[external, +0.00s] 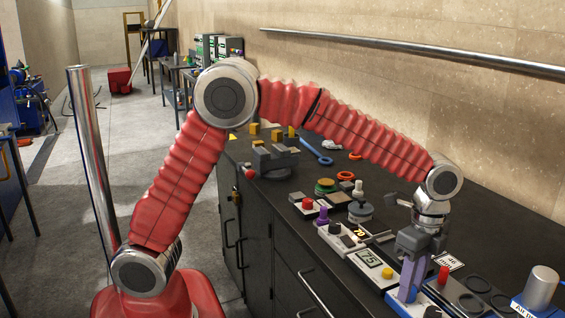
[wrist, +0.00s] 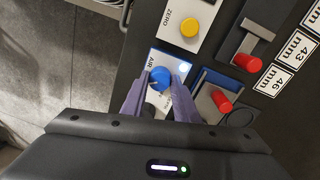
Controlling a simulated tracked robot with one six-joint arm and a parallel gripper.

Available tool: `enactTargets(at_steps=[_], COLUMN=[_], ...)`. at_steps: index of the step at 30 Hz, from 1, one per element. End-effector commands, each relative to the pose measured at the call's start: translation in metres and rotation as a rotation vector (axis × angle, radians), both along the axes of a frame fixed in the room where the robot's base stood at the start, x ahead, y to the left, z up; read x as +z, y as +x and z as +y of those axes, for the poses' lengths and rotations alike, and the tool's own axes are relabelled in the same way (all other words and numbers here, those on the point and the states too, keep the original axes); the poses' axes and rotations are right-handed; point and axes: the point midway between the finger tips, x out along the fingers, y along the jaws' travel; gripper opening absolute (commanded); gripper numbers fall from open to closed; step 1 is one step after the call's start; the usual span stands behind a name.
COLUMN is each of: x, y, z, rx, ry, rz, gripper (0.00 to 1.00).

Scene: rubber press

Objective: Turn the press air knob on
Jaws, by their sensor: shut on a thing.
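The press air knob (wrist: 160,76) is a round blue knob on a white and blue panel (wrist: 167,55) marked AIR, seen in the wrist view. A small light glows on that panel to the right of the knob. My gripper (wrist: 161,84) has purple fingers, one on each side of the knob, and is shut on it. In the external view my gripper (external: 409,290) points down at the panel near the bench's front edge, and its fingers hide the knob there.
A yellow ZERO button (wrist: 190,29) is above the air panel in the wrist view. Red-handled parts (wrist: 221,101) stand close on the right. In the external view, a display box (external: 372,262) stands left of my gripper and a metal cylinder (external: 541,285) stands right.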

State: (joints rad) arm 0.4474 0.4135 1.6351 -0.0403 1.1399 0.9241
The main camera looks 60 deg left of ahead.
Motion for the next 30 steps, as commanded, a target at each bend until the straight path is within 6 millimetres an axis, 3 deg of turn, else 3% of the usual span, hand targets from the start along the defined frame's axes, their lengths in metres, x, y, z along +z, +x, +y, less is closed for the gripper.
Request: enactTargets(at_steps=[16,17,24,30], x=[0.0002,0.0002,0.0001,0.0001], y=[0.0004,0.0004,0.0003,0.0002], z=[0.0008,0.0008,0.0005,0.0002], rx=[-0.035,-0.035,-0.034,-0.034], ry=[0.001,0.001,0.000,0.000], rz=[-0.001,-0.001,-0.001,0.000], gripper=[0.05,0.29,0.46,0.46])
